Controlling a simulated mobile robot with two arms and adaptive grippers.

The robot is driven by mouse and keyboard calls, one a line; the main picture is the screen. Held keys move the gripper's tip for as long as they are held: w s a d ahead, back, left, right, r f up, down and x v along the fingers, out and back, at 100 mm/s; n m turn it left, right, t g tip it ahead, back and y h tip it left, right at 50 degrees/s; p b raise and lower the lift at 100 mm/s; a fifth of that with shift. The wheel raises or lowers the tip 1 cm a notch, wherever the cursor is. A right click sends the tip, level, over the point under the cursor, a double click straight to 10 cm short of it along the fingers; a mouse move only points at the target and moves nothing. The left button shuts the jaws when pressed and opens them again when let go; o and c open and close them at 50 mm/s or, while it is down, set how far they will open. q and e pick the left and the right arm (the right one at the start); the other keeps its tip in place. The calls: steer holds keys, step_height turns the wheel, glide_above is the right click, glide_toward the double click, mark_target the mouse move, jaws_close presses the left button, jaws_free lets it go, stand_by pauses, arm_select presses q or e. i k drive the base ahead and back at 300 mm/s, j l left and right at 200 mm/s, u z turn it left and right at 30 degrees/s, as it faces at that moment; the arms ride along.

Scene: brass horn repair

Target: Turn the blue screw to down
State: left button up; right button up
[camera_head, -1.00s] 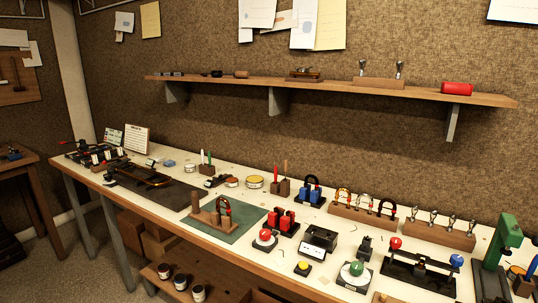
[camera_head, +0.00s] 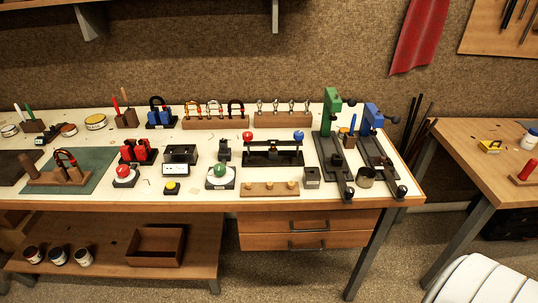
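I cannot tell for sure which blue part is the screw. A blue press (camera_head: 373,117) on a dark base stands near the right end of the workbench, with a dark knob at its side. Left of it stands a similar green press (camera_head: 330,112). A black fixture (camera_head: 273,155) near the bench's middle carries a red ball knob (camera_head: 247,136) and a blue ball knob (camera_head: 299,136) on its two ends. A blue block (camera_head: 160,119) with a dark loop stands farther left. Neither of my grippers is in view.
The white-topped workbench (camera_head: 215,133) is crowded with small tools and buttons. Its front right holds a wooden strip (camera_head: 270,189) with pegs and a dark round cup (camera_head: 365,177). Another wooden table (camera_head: 470,160) stands at right. A white curved object (camera_head: 490,282) fills the lower right corner.

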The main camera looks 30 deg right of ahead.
mark_target(298, 136)
steer(key=z, duration=1.25)
